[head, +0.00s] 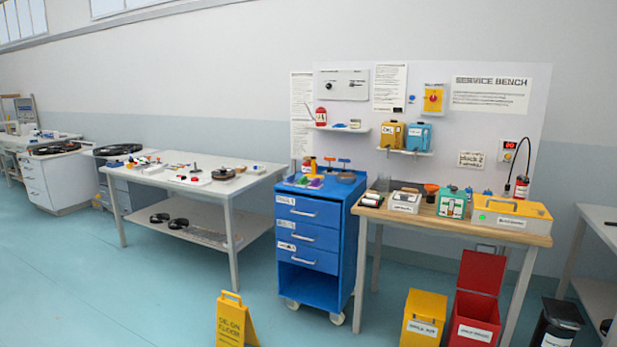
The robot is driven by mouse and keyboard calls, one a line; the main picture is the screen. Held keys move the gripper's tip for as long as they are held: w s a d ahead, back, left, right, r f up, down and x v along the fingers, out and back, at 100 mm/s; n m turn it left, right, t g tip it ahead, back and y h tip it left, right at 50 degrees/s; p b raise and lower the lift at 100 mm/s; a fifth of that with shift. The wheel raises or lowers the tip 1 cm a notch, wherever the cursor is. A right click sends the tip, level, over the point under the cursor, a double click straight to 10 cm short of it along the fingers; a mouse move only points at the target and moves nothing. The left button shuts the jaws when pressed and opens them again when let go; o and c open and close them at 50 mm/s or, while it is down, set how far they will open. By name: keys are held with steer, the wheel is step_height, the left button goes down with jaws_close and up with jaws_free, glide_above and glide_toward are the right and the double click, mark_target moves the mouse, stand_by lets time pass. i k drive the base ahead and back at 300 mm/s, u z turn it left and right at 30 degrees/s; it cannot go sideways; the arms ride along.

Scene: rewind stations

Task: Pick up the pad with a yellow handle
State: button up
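I cannot make out the pad with a yellow handle for certain. Small items lie on the white table (160,179) at the centre left, some of them red, white and black, too small to tell apart. The top of the blue drawer cart (317,226) holds small orange, green and purple items and a brown round thing, also too small to tell. My gripper is not in view.
A wooden service bench (460,231) with boxes stands right of the cart. A yellow floor sign (235,322), a yellow bin (424,318) and an open red bin (474,321) stand on the floor. Blue floor at the left front is clear.

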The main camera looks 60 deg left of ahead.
mark_target(310, 176)
steer(key=u, duration=0.3)
steer(key=i, duration=1.7)
steer(key=u, duration=0.8)
steer(key=i, duration=0.75)
steer(key=u, duration=0.8)
steer(key=i, duration=0.55)
steer(key=u, duration=0.6)
steer(key=i, duration=0.6)
steer(key=u, duration=0.35)
